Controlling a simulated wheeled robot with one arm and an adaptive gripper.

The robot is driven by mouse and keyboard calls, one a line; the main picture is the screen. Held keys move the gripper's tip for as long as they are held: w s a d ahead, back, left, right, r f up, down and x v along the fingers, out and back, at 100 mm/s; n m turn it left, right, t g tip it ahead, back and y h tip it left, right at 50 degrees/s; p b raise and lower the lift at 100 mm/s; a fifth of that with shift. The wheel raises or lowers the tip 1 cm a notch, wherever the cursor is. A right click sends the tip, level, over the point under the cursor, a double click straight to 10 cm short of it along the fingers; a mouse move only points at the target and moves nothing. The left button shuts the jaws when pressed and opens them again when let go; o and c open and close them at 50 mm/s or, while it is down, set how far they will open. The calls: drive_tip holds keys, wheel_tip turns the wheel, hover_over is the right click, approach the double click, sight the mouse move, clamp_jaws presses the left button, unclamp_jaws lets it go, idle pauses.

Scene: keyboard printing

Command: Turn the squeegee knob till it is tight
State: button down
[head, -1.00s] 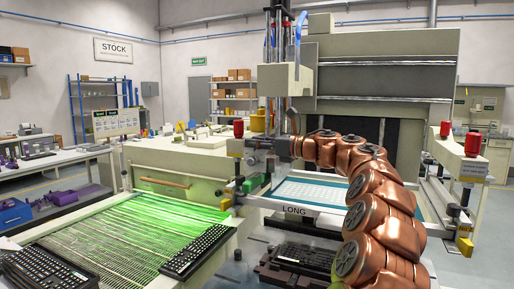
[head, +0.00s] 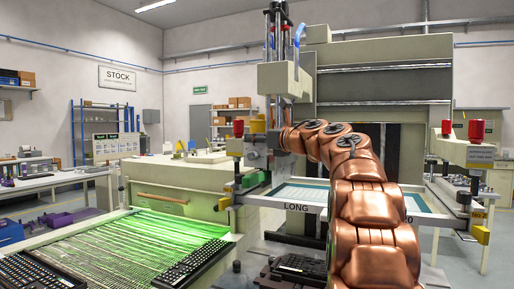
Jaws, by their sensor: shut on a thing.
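My copper arm rises from the lower right and bends left. My gripper (head: 266,141) is at its end, at the foot of the squeegee carriage (head: 286,83) on the printing machine. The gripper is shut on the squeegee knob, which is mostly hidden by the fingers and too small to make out. I cannot tell how tight the knob is.
A red knob (head: 238,128) stands on a post left of the gripper; two more red knobs (head: 476,131) are at the right. A green-lit conveyor (head: 130,245) carries keyboards at the lower left. A dark keyboard (head: 300,265) lies below the screen frame.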

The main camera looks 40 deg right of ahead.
drive_tip(key=shift+r+m+h, duration=0.1)
drive_tip(key=shift+m+h, duration=1)
drive_tip(key=shift+h, duration=0.6)
drive_tip(key=m+h, duration=0.1)
drive_tip(key=m+h+p, duration=0.1)
drive_tip(key=h, duration=0.1)
drive_tip(key=h+p, duration=0.1)
drive_tip(key=shift+r+m+g, duration=0.25)
drive_tip(key=shift+m+g, duration=0.05)
drive_tip(key=shift+m, duration=0.1)
drive_tip(key=m+g+h+p, duration=0.1)
drive_tip(key=m+h+p, duration=0.1)
drive_tip(key=h+p, duration=0.1)
drive_tip(key=shift+p, duration=0.65)
drive_tip(key=m+g+h+p, duration=0.1)
drive_tip(key=h+p, duration=0.1)
drive_tip(key=p, duration=0.2)
drive_tip(key=shift+f+m+g+h+p, duration=0.1)
drive_tip(key=shift+m+g+h+p, duration=0.2)
drive_tip(key=shift+m+g, duration=0.1)
drive_tip(key=shift+m+g+h+p, duration=0.3)
drive_tip(key=shift+h+p, duration=0.1)
drive_tip(key=shift+p, duration=0.75)
drive_tip(key=shift+w+a+m+g+h+p, duration=0.1)
drive_tip(key=shift+m+g+h+p, duration=0.35)
drive_tip(key=shift+p, duration=0.6)
drive_tip(key=m+g+h+p, duration=0.2)
drive_tip(key=p, duration=0.3)
